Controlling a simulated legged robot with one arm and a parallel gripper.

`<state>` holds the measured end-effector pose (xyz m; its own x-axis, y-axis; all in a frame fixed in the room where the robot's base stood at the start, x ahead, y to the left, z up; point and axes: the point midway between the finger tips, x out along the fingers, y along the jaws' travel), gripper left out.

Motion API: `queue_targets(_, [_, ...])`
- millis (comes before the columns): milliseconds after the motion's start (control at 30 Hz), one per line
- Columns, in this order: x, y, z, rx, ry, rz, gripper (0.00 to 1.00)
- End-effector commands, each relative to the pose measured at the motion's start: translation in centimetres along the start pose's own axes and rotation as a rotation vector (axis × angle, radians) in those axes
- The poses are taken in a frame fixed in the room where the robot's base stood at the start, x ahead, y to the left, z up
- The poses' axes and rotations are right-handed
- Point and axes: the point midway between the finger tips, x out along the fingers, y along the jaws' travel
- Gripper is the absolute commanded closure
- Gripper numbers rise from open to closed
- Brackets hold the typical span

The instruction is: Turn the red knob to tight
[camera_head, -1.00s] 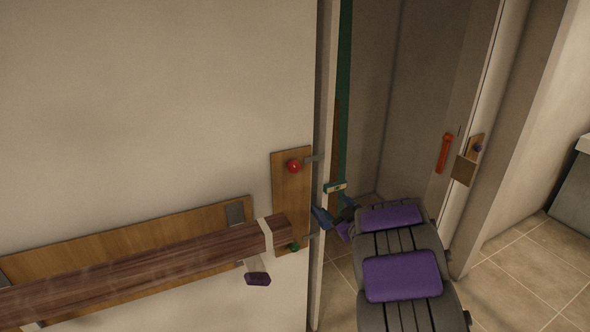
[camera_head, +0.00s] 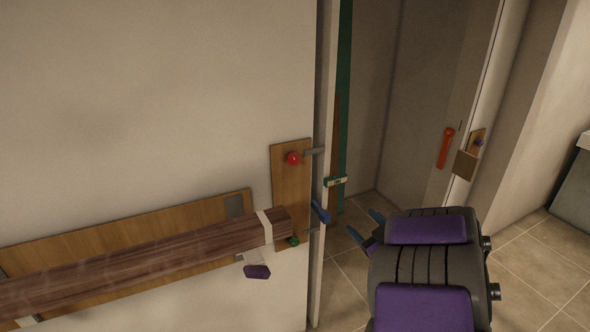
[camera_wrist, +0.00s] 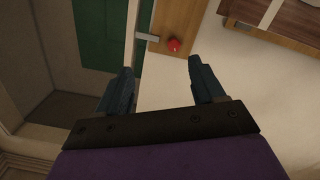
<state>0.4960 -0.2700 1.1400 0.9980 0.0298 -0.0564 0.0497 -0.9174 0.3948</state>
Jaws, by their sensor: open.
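The red knob (camera_head: 293,158) is a small round ball on an upright wooden plate (camera_head: 291,190) at the right edge of the pale wall panel. A metal latch tab (camera_head: 314,151) sticks out to its right. In the wrist view the red knob (camera_wrist: 174,45) lies beyond the fingers, between their lines and nearer the right one. My gripper (camera_wrist: 158,75) is open and empty, apart from the knob. In the head view my gripper (camera_head: 364,228) is right of the plate and lower than the knob, with two blue-grey fingers pointing left.
A green knob (camera_head: 294,240) sits low on the same plate. A dark wooden beam (camera_head: 150,264) crosses the panel and ends beside it. A blue handle (camera_head: 320,212) is at the panel edge. An orange handle (camera_head: 445,148) is on the far frame. Tiled floor is open at right.

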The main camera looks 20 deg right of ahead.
Motion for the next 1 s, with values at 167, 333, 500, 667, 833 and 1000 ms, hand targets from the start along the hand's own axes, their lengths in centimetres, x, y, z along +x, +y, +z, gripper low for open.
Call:
queue_targets(167, [-1.4, -0.1, 0.3, -0.006, 0.003, 0.002, 0.32])
queue_targets(333, [-2.7, -0.1, 0.3, -0.003, 0.000, 0.000, 0.32])
queue_targets(500, [-3.3, -0.1, 0.2, -0.004, 0.000, -0.002, 0.32])
queue_targets(667, [-3.5, -0.1, 0.0, -0.003, -0.001, -0.003, 0.32])
queue_targets(833, [-3.5, -0.1, 0.0, -0.002, 0.000, -0.003, 0.32])
queue_targets(1000, [-2.6, -0.3, -0.8, -0.001, 0.017, -0.002, 0.32])
